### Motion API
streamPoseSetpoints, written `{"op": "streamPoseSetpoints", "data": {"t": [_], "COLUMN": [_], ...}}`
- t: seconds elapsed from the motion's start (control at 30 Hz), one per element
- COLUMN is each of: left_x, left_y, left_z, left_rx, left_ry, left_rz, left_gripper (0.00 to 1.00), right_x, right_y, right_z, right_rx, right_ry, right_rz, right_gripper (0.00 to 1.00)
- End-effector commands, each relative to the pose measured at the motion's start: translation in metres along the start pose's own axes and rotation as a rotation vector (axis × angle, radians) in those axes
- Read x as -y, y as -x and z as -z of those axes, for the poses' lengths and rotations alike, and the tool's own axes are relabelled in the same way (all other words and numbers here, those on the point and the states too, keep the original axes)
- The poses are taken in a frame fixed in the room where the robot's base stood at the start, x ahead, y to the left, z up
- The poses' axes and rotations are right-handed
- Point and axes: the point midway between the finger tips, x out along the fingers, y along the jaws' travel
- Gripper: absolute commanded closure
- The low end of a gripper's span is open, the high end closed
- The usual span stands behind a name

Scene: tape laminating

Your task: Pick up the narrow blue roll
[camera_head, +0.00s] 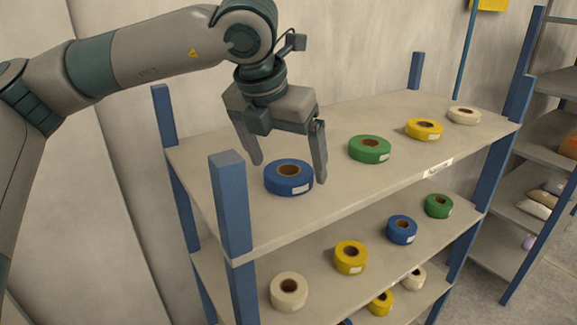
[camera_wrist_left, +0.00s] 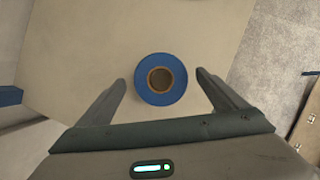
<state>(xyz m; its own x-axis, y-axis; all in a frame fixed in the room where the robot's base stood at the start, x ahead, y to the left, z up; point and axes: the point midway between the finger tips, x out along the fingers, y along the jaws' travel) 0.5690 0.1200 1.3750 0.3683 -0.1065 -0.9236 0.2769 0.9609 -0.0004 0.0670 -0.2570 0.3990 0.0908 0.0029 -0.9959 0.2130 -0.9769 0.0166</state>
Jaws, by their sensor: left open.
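A blue roll (camera_head: 289,186) with a brown core and a small white label lies flat on the top shelf board, near its left end. It also shows in the left wrist view (camera_wrist_left: 160,94), seen from above, between the two fingers. My left gripper (camera_head: 290,172) is open, pointing down, with one finger on each side of this roll. The wrist view shows a gap between each finger and the roll. Another blue roll (camera_head: 401,229) lies on the middle shelf board and looks smaller. My right gripper is not in view.
A green roll (camera_head: 370,149), a yellow roll (camera_head: 424,129) and a white roll (camera_head: 464,116) lie to the right on the top shelf board (camera_head: 330,215). A blue post (camera_head: 230,205) stands at the front left corner. More rolls lie on the lower boards.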

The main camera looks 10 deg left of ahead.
Motion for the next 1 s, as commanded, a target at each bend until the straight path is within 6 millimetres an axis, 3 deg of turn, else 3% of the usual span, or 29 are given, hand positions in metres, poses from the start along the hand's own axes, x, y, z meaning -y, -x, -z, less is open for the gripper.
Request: {"op": "streamPoseSetpoints", "data": {"t": [0.2,0.63,0.67,0.83,1.0], "left_x": [0.0,0.0,0.0,0.0,0.0], "left_y": [-0.014,-0.015,-0.015,-0.015,-0.015], "left_z": [0.001,0.001,0.001,0.001,0.001], "left_rx": [-0.002,-0.001,-0.001,-0.001,-0.001], "left_ry": [0.0,0.0,0.0,0.0,0.0], "left_rz": [0.0,0.0,0.0,0.0,0.0], "left_gripper": [0.09,0.09,0.12,0.52,0.55], "right_x": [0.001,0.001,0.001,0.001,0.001], "right_y": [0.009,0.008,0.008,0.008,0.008], "right_z": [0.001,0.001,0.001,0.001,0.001], "right_rx": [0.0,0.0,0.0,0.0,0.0], "right_ry": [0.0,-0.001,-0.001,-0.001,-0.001], "right_rz": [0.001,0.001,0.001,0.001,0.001], "right_gripper": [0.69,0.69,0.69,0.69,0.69]}}
